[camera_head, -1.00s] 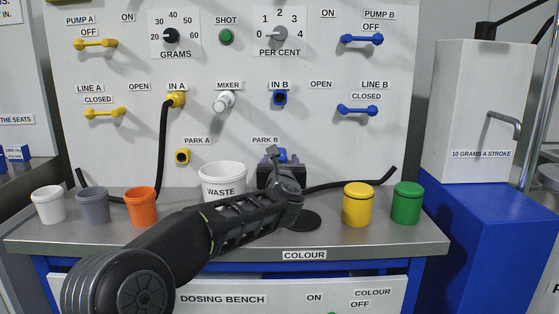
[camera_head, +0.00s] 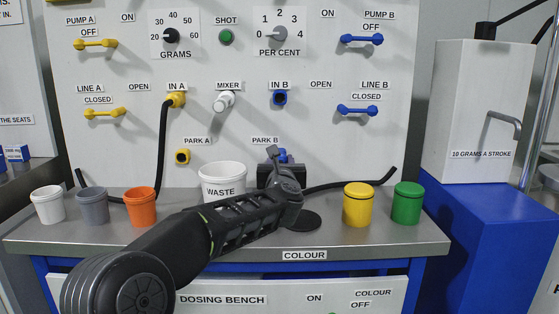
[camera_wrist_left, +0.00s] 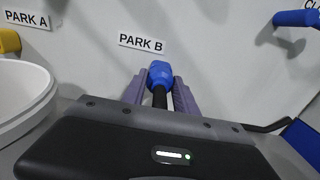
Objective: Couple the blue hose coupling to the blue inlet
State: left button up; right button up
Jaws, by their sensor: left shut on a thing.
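The blue hose coupling (camera_wrist_left: 160,72) is between the two fingers of my left gripper (camera_wrist_left: 160,84), below the PARK B label in the wrist view, with black hose behind it. My left gripper (camera_head: 280,159) is shut on it; in the head view only a bit of blue coupling (camera_head: 283,153) shows past the wrist. I cannot tell whether it still sits on its park holder. The blue inlet (camera_head: 280,98), labelled IN B, is on the panel above the gripper, with no hose on it. My right gripper is not in view.
The white WASTE tub (camera_head: 222,184) stands just left of my gripper. Yellow (camera_head: 358,206) and green (camera_head: 407,204) pots stand to its right. The blue LINE B handle (camera_head: 358,110) juts out right of the inlet. A black hose (camera_head: 350,185) runs right along the bench.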

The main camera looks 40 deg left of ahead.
pick_arm(q)
grip_shut()
jog(key=shift+s+d, duration=0.1)
jog(key=shift+s, duration=0.05)
jog(key=shift+b+v, duration=1.2)
jog(key=shift+v, duration=0.7)
jog(key=shift+b+v, duration=0.4)
jog(key=shift+v, duration=0.5)
jog(key=shift+s+d, duration=0.1)
jog(key=shift+b+v, duration=0.4)
jog(key=shift+v, duration=0.35)
jog(key=shift+b+v, duration=0.3)
jog(key=shift+v, duration=0.85)
